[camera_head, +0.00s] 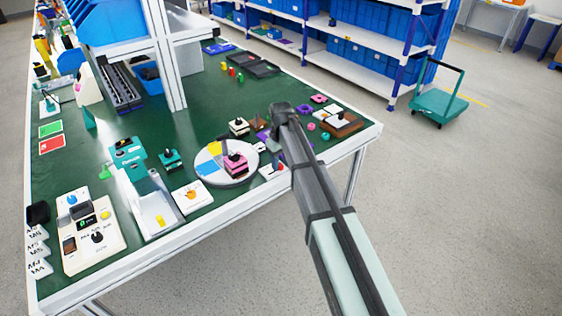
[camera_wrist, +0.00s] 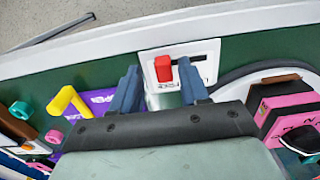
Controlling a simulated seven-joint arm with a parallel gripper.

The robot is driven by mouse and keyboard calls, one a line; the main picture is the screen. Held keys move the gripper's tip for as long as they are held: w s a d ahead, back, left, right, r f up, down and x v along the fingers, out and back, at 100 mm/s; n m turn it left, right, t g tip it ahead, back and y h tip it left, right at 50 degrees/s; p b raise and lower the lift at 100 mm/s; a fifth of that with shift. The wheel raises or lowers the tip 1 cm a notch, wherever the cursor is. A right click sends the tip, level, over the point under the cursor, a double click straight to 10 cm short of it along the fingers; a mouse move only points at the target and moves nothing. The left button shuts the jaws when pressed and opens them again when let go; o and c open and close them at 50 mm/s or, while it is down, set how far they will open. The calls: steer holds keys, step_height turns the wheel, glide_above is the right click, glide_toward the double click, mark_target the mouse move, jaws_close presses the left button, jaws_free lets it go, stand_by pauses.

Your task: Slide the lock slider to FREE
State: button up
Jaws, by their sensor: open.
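The lock slider is a white plate (camera_wrist: 208,70) with a dark horizontal slot and a red knob (camera_wrist: 163,68). In the wrist view the knob sits at the left end of the slot, with small dark lettering below that I cannot read surely. In the head view the plate (camera_head: 265,170) lies near the table's front edge, partly beside my arm. My gripper (camera_wrist: 159,65) is open, its two blue-grey fingers on either side of the knob in the picture. I cannot tell whether they touch it or their height above it. The head view hides the fingers.
A round white turntable (camera_head: 213,176) with a pink-and-black block (camera_head: 235,164) stands left of the plate. In the wrist view, a purple piece (camera_wrist: 72,140) and a yellow bent piece (camera_wrist: 70,102) lie left of my gripper. The white table edge (camera_wrist: 90,47) is close.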

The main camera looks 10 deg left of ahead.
mark_target(281, 164)
step_height(281, 164, up, 14)
steer(key=shift+f, duration=0.15)
stand_by(0.4)
steer(key=s+d+f+m+g, duration=0.1)
steer(key=s+d+f, duration=0.5)
steer(key=f, duration=0.6)
steer(key=s+d+f+m+g, duration=0.15)
steer(key=s+d+f, duration=0.45)
steer(key=f, duration=0.7)
steer(key=s+d+f+m+g, duration=0.15)
steer(key=s+d+f, duration=0.4)
steer(key=f, duration=0.65)
steer(key=s+d+f+m+g, duration=0.1)
steer(key=s+d+f, duration=0.2)
steer(key=s, duration=0.8)
steer(key=s+d+f+m+g, duration=0.1)
steer(key=s+d+f+m, duration=0.1)
steer(key=s+d+f, duration=0.2)
steer(key=s+d+f+m, duration=0.2)
steer(key=s+f, duration=0.7)
steer(key=s, duration=1)
steer(key=shift+s+d+g, duration=0.15)
steer(key=shift+d+g, duration=0.25)
steer(key=shift+d, duration=0.6)
steer(key=shift+c, duration=0.2)
